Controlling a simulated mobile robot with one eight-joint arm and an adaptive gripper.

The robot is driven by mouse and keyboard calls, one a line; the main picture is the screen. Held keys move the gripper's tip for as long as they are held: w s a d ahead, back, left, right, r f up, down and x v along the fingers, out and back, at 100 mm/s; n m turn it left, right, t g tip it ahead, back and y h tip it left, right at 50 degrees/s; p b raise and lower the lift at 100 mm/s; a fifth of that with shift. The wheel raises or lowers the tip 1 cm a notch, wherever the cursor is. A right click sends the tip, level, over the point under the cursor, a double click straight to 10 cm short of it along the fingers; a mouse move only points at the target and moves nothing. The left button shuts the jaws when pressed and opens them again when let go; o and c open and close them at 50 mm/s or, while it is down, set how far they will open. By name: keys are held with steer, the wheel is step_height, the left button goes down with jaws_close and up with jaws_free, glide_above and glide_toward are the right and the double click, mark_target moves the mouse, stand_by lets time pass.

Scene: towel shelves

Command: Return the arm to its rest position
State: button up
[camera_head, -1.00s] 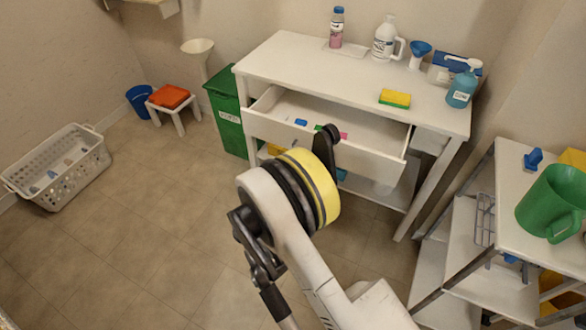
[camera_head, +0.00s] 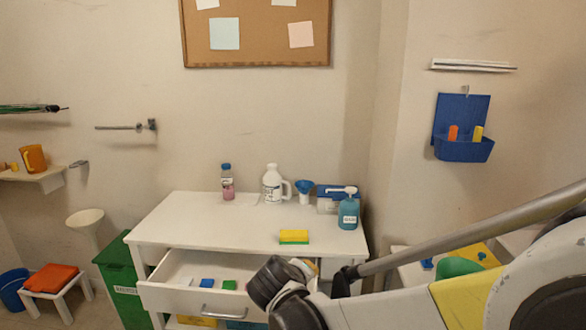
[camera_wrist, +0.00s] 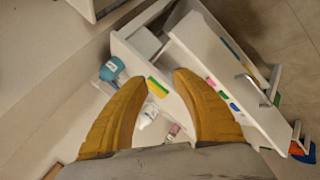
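My arm (camera_head: 450,295) reaches in from the lower right in the head view, in front of the white table (camera_head: 212,225). My gripper (camera_wrist: 158,78) shows in the wrist view as two yellow fingers spread apart. It is open, and nothing is held between the fingertips. Beyond the gap I see the table with a yellow-green sponge (camera_wrist: 157,87), a teal pump bottle (camera_wrist: 111,70) and the open drawer (camera_wrist: 226,80), all at a distance. I cannot make out the fingers in the head view.
The drawer (camera_head: 165,294) stands pulled out with small coloured items inside. A blue wall holder (camera_head: 463,128) hangs at right. Part of the right shelf is hidden by my arm.

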steer(key=s+d+r+m+g+y, duration=0.1)
steer(key=s+d+r+m, duration=0.1)
steer(key=s+d, duration=0.4)
steer(key=s+d+r+m+g, duration=0.1)
steer(key=s+d+r+m, duration=0.2)
steer(key=s+d, duration=0.35)
steer(key=s+d+m+y, duration=0.1)
steer(key=s+d+m, duration=0.2)
steer(key=s, duration=0.8)
steer(key=shift+s+d+f+m+y, duration=0.15)
steer(key=shift+d+f+m+y, duration=0.25)
steer(key=shift+d, duration=0.05)
